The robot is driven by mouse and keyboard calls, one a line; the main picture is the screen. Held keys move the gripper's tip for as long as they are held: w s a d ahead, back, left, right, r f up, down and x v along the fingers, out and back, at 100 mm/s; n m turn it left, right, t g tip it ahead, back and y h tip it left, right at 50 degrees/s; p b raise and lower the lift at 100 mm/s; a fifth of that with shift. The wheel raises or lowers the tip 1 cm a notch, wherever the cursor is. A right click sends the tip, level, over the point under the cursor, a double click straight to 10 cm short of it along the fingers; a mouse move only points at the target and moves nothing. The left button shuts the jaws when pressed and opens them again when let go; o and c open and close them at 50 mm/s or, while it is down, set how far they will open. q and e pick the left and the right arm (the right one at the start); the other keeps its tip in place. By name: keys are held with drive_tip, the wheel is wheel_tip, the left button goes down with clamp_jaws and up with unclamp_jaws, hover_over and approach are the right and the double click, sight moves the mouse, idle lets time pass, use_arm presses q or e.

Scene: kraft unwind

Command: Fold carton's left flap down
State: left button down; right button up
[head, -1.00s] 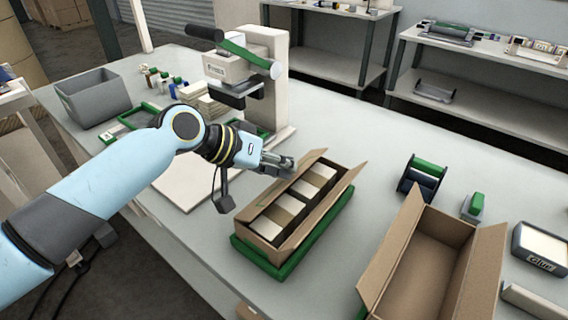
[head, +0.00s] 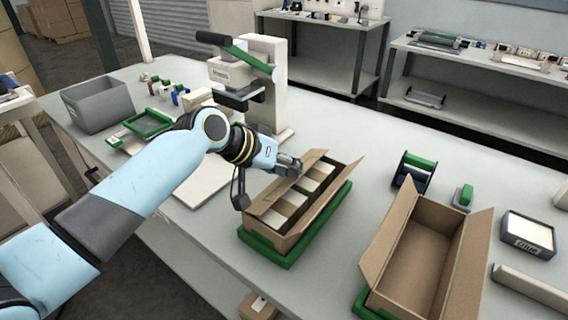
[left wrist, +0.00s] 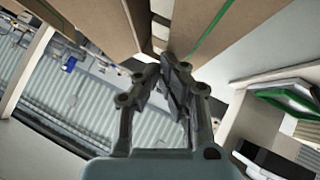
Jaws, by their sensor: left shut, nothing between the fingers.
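The carton (head: 289,241) stands on a green tray (head: 262,248) on the bench, with several pale packs (head: 290,206) in rows inside. Its left flap (head: 270,196) runs along the left rim and seems to lean inward over the packs; its exact angle is hard to tell. My left gripper (head: 291,167) is shut and empty at the far end of this flap, close to or touching it. In the left wrist view the closed fingers (left wrist: 172,75) are beside brown carton board (left wrist: 205,25). My right gripper is not in view.
An empty open carton (head: 415,258) stands to the right, with a tape dispenser (head: 414,172) behind it. A press-like machine (head: 262,85) stands behind my left gripper. A grey bin (head: 98,103) is at the far left.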

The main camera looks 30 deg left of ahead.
use_arm(q)
drive_tip(key=shift+w+d+f, duration=0.15)
drive_tip(key=shift+d+f, duration=0.3)
drive_tip(key=shift+d+f+p, duration=0.3)
drive_tip(key=shift+p, duration=0.1)
idle(0.4)
